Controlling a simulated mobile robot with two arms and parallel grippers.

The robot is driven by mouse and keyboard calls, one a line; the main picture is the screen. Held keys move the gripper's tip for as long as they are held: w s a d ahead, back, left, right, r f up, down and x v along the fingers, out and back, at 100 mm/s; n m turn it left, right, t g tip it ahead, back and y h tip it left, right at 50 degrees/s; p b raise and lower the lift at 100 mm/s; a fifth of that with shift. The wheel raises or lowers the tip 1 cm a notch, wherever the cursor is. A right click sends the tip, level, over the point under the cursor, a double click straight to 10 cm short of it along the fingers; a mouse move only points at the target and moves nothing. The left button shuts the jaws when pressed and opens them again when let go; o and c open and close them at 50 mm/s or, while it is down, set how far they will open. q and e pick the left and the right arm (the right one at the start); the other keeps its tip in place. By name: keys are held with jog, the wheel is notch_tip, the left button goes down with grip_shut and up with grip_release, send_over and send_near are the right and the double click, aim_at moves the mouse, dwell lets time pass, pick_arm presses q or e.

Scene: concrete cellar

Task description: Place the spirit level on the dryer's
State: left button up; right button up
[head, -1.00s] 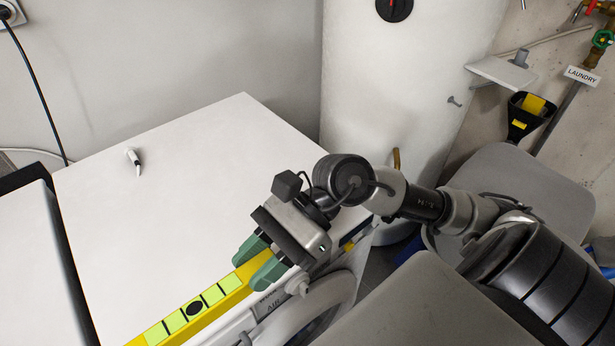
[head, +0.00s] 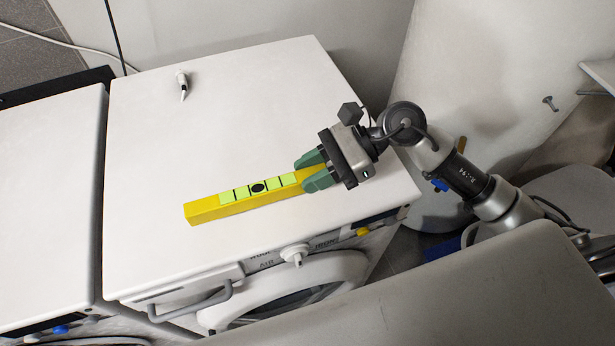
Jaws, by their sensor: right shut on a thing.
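The yellow spirit level (head: 207,210) has light green windows and a dark round spot along its top. It is over the front part of the white top of the machine (head: 200,120), lying roughly along the front edge. My right gripper (head: 310,172) is shut on the level's right end. I cannot tell whether the level touches the top or hangs just above it. The machine's front shows a round door, a knob and a drawer handle. My left gripper is not in view.
A small white and black object (head: 183,84) lies at the back left of the top. A second white appliance (head: 45,190) stands at the left, across a narrow gap. A white tank (head: 465,90) stands behind at the right. The middle of the top is clear.

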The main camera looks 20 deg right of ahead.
jog(key=shift+w+f, duration=0.45)
jog(key=shift+w, duration=0.3)
notch_tip(320, 180, down, 4)
jog(key=shift+r+p, duration=0.1)
jog(key=shift+p, duration=0.2)
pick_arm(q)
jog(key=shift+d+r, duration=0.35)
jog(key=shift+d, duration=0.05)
pick_arm(e)
jog(key=shift+f+b, duration=0.3)
jog(key=o, duration=1)
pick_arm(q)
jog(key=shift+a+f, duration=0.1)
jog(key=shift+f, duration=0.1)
